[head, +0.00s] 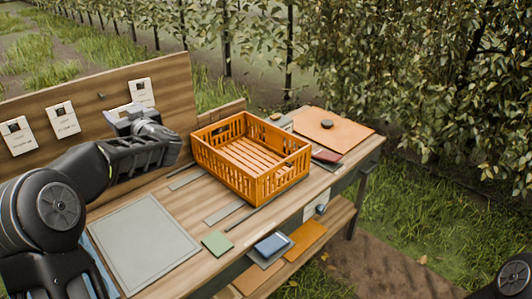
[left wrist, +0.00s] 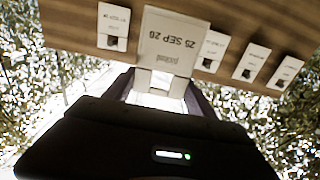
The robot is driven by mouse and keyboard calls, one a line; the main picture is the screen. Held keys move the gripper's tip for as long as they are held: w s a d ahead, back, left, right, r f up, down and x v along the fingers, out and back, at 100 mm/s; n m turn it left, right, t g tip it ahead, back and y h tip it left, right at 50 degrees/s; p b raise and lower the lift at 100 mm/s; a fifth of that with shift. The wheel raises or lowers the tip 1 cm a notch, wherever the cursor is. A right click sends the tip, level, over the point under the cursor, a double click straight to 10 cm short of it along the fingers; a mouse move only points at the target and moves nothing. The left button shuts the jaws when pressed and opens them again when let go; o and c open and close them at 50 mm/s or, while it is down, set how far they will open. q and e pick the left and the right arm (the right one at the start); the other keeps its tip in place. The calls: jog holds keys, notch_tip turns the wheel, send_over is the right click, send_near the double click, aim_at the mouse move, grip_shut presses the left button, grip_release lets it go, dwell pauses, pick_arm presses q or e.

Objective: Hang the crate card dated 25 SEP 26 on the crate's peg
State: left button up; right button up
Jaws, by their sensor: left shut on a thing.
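My left gripper (head: 130,122) is shut on a white card and holds it in front of the wooden board. In the left wrist view the held card (left wrist: 177,40) shows upside down and reads 25 SEP 26; its edge lies between the fingertips of my left gripper (left wrist: 160,88). In the head view the held card (head: 119,112) is partly hidden by the gripper. The orange crate (head: 222,172) stands empty on the table to the right of the gripper. I cannot make out its peg. My right gripper is out of view.
Other cards (head: 62,119) hang on the board (head: 85,91), with a bare peg (head: 101,96) among them. A grey mat (head: 145,243) lies on the table (head: 196,205) at front left. An orange board (head: 334,130) lies beyond the crate. Small coloured pads lie near the front edge.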

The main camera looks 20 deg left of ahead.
pick_arm(q)
jog(key=w+d+f+m+t+h, duration=0.3)
jog(key=w+d+f+t, duration=0.1)
jog(key=d+f, duration=0.55)
jog(key=s+d+f+m+t+h, duration=0.1)
jog(key=d+f+m+h, duration=0.2)
jog(key=d, duration=0.7)
jog(key=s+d+f+m+t+h, duration=0.1)
jog(key=d+f+h, duration=0.4)
jog(key=d, duration=0.5)
jog(key=s+d+f+m+t+h, duration=0.2)
jog(key=d+f+m+t+h, duration=0.1)
jog(key=d, duration=0.7)
notch_tip(320, 180, down, 2)
jog(key=shift+d+f+m+h, duration=0.15)
jog(key=shift+d+m+h, duration=0.05)
jog(key=shift+m+h, duration=0.8)
